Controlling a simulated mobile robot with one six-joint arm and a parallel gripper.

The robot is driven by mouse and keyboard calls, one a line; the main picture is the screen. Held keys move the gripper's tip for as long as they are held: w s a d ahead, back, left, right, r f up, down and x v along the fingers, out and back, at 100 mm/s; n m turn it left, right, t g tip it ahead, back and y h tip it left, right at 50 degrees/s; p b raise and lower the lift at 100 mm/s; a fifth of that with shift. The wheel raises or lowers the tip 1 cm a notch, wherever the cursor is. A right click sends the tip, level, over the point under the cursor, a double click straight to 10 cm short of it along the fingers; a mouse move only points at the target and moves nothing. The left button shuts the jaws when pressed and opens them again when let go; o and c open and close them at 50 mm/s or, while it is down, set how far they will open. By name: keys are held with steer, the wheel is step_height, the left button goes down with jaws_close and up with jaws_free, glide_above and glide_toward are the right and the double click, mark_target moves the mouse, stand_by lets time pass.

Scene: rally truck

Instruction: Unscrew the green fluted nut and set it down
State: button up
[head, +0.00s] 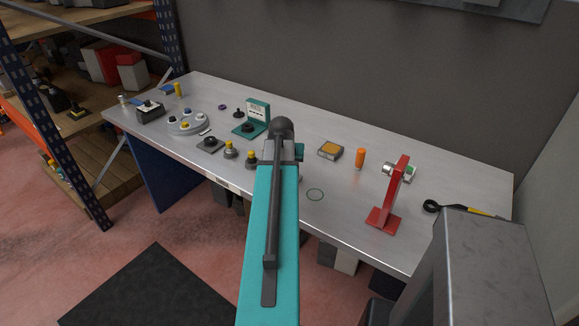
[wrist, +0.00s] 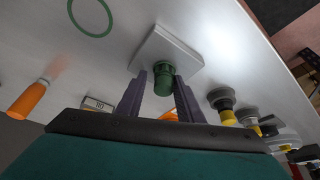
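The green fluted nut (wrist: 163,78) shows in the wrist view, in front of a pale square plate (wrist: 165,50). My gripper (wrist: 161,82) is open, with one dark finger on each side of the nut. A narrow gap seems to show between each finger and the nut. I cannot tell whether the nut is threaded onto a stud, as its base is partly hidden. In the head view my teal arm reaches over the bench (head: 440,205) and hides the nut and my fingertips.
A green ring outline (head: 315,194) marks a clear patch of bench. An orange cylinder (head: 360,158) and a red stand (head: 385,205) are to its right. Yellow-topped knobs (head: 230,149) and a round grey plate (head: 188,122) stand to the left of my arm.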

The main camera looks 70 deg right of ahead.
steer(key=shift+m+g, duration=0.3)
steer(key=shift+m, duration=0.4)
steer(key=shift+w+m, duration=0.1)
steer(key=shift+m, duration=0.3)
steer(key=shift+m+g, duration=0.4)
steer(key=shift+m, duration=0.1)
steer(key=shift+m+g, duration=0.3)
steer(key=shift+m, duration=0.6)
steer(key=shift+m, duration=0.4)
steer(key=shift+m+g, duration=0.3)
steer(key=shift+m, duration=0.1)
